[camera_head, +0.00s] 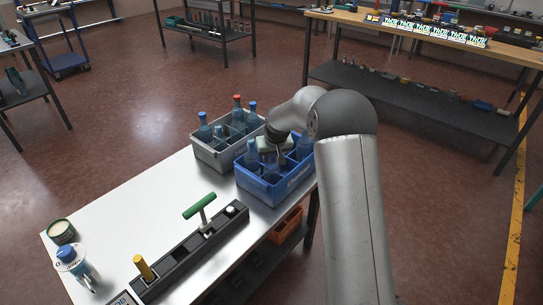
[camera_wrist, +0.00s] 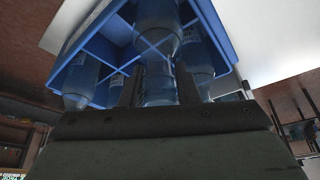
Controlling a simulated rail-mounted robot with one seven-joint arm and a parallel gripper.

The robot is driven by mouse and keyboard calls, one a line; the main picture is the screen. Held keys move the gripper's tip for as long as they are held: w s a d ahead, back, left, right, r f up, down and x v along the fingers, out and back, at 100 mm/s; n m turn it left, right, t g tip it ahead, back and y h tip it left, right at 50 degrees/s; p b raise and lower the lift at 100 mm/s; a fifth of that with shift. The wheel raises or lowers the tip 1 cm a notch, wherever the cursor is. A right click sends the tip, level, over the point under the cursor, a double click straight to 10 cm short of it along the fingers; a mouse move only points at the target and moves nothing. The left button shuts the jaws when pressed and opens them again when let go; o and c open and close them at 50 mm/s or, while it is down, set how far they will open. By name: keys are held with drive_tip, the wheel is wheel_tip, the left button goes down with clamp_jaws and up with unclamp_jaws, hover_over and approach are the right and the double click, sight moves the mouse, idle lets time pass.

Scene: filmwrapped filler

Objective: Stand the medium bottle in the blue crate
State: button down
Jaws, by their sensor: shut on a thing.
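The blue crate (camera_head: 272,190) stands on the right end of the metal table, with several bluish bottles in its compartments. My gripper (camera_head: 278,155) points down into this crate. In the wrist view my gripper (camera_wrist: 158,80) is shut on a clear bluish bottle (camera_wrist: 158,92), taken as the medium bottle, which is between the two dark fingers and within the crate's outline. Its base is hidden, so I cannot tell whether it touches the crate floor. The blue crate's wall and dividers (camera_wrist: 98,47) also show in the wrist view, with other bottles around the held one.
A grey crate (camera_head: 222,165) with several bottles, one red-capped, stands just left of the blue crate. A black rack (camera_head: 180,258) with a green T-handle (camera_head: 199,206) and a yellow peg (camera_head: 143,268) lies nearer.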

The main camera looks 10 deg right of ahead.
drive_tip(key=shift+f, duration=0.1)
drive_tip(key=c, duration=1.1)
unclamp_jaws()
drive_tip(key=shift+r, duration=0.3)
drive_tip(key=v, duration=1.2)
drive_tip(key=s+f+g, duration=0.1)
drive_tip(key=s+g, duration=0.1)
drive_tip(key=s, duration=1.8)
drive_tip(key=s+f+m+g, duration=0.1)
drive_tip(key=s+g, duration=0.1)
drive_tip(key=s, duration=1.8)
drive_tip(key=shift+f+g, duration=0.3)
drive_tip(key=shift+a, duration=0.1)
